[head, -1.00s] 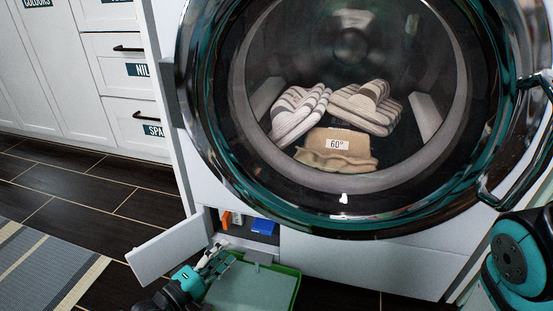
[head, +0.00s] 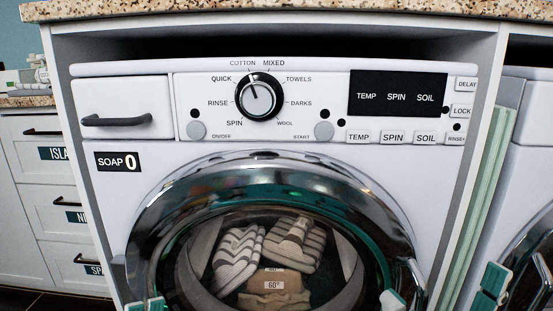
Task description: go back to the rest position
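My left gripper (head: 145,304) shows only as teal and white tips at the bottom edge, in front of the lower left of the round washer door (head: 160,235). My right gripper (head: 490,288) shows as teal and pale parts at the lower right, in front of the neighbouring machine. Most of both arms is out of view. I cannot tell how far either gripper is opened, and I see nothing held in them. Inside the washer drum lie two striped cloths (head: 238,258) (head: 294,245) and a tan cloth (head: 268,290) with a 60° label.
The washer's control panel (head: 215,95) has a dial (head: 259,97), a dark display (head: 397,93) and a closed soap drawer (head: 122,107). A granite counter (head: 270,9) runs above. White labelled drawers (head: 45,200) stand at left; another machine (head: 530,170) stands at right.

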